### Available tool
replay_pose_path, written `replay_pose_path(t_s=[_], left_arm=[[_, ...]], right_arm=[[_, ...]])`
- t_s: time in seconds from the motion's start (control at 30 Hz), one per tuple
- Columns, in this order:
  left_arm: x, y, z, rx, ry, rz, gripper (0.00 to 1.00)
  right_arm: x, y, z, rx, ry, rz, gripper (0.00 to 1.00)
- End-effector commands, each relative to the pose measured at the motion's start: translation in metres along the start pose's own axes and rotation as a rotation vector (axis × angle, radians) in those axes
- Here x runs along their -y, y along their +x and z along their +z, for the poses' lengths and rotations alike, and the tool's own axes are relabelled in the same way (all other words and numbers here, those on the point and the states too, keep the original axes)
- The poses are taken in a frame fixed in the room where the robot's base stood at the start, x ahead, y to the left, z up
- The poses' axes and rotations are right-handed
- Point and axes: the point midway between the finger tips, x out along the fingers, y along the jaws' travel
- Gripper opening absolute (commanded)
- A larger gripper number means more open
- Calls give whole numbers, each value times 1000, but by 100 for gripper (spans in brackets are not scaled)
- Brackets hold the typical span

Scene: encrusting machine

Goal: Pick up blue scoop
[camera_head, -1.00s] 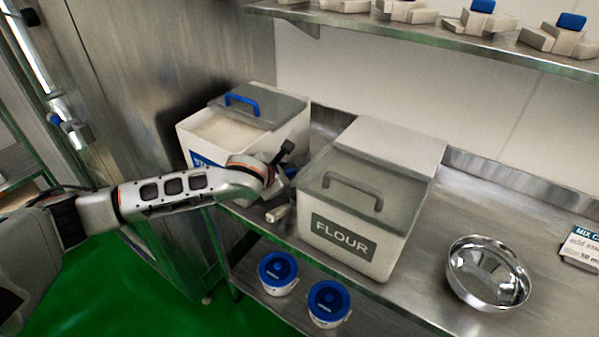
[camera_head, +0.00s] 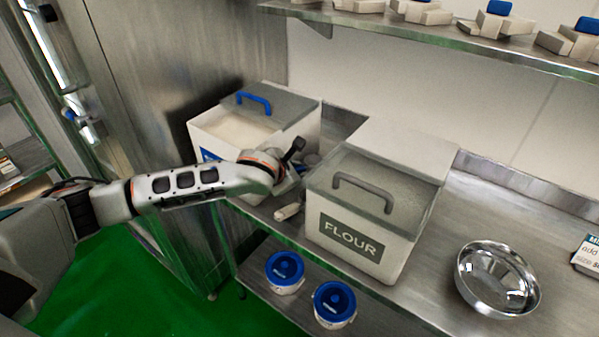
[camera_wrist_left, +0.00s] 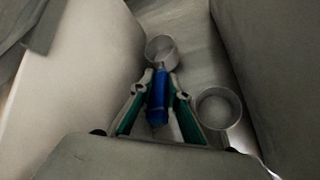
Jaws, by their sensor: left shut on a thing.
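The blue scoop shows in the left wrist view, with its blue handle (camera_wrist_left: 158,92) between my fingers and its round pale cup (camera_wrist_left: 162,50) beyond the fingertips. My left gripper (camera_wrist_left: 161,76) is shut on that handle. In the head view my left gripper (camera_head: 290,172) is down in the gap between the two bins, its fingers mostly hidden by my wrist. I cannot tell there whether the scoop touches the counter. My right gripper is in neither current view.
A second scoop (camera_wrist_left: 218,105) lies just right of my fingers. The flour bin (camera_head: 350,238) stands close on the right, the blue-handled bin (camera_head: 212,146) on the left. A steel bowl (camera_head: 497,280) sits farther right. Blue-lidded tubs (camera_head: 285,272) are on the lower shelf.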

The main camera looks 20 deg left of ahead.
Motion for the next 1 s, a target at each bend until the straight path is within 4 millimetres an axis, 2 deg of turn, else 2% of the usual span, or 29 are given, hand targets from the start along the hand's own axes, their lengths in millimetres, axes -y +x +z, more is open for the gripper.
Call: replay_pose_path(t_s=[0.37, 0.8, 1.0], left_arm=[[-37, -42, 43, 7, 0, 6, 0], [-97, -115, 116, 7, 0, 7, 0], [-118, -142, 142, 5, 0, 5, 0]], right_arm=[[-6, -3, 4, 15, -2, 8, 40], [-7, -6, 12, 39, 3, 14, 40], [-9, -6, 12, 41, 7, 19, 40]])
